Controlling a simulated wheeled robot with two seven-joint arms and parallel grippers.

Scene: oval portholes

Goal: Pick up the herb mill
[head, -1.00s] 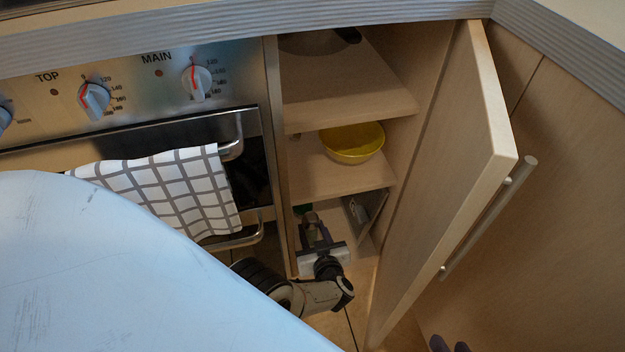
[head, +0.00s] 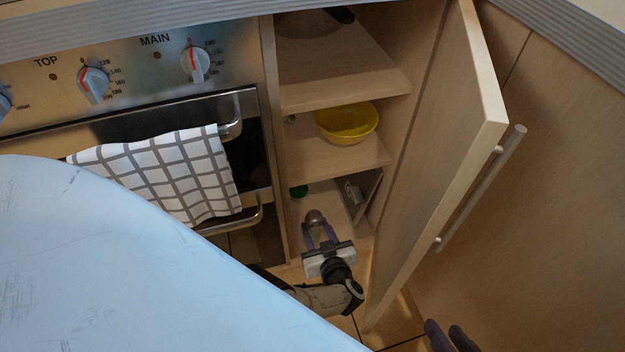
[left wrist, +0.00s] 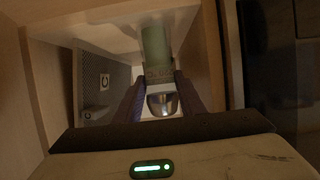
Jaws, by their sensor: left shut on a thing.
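The herb mill, seen as a small thing with a rounded, shiny metal top (head: 314,217), is between the fingers of my left gripper (head: 318,228) at the front of the cabinet's bottom compartment. The fingers are shut on it. In the left wrist view the metal end of the mill (left wrist: 162,103) shows between both dark fingers; its lower part is hidden. My right gripper (head: 450,333) shows at the bottom edge of the head view, its two dark fingers apart with nothing seen between them.
A green-topped thing (head: 299,191) stands deeper in the compartment. A grey perforated object (head: 354,191) leans at the right wall. A yellow bowl (head: 347,124) is on the shelf above. The open door (head: 440,150) bounds the right, the oven (head: 130,110) the left.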

